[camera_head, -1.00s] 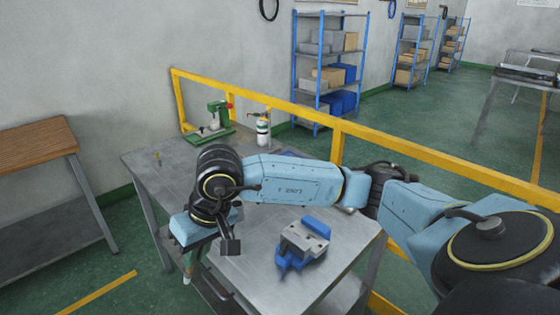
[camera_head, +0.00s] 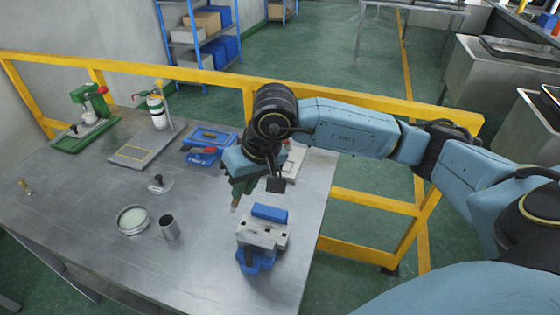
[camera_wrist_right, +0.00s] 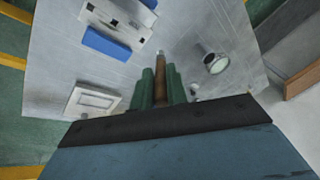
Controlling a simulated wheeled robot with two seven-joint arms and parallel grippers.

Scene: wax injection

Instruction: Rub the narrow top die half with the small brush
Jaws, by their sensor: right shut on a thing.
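My right gripper (camera_head: 239,193) is shut on the small brush (camera_wrist_right: 160,76), whose brown handle stands between the green fingers in the right wrist view. Its pale tip points away from the fingers, and in the head view it hangs above the table. A grey metal die block (camera_head: 264,234) with small dark holes sits on a blue holder (camera_head: 256,263) at the near right of the table. It also shows in the right wrist view (camera_wrist_right: 120,22). The brush is apart from it, behind and left. I cannot tell which piece is the narrow top die half. My left gripper is out of view.
On the metal table (camera_head: 110,215) are a round dish (camera_head: 133,220), a metal cup (camera_head: 169,227), a dark-knobbed stamp (camera_head: 158,184) and a blue fixture (camera_head: 207,146). A pale recessed plate (camera_wrist_right: 93,101) lies near the right edge. A yellow rail (camera_head: 215,81) runs behind.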

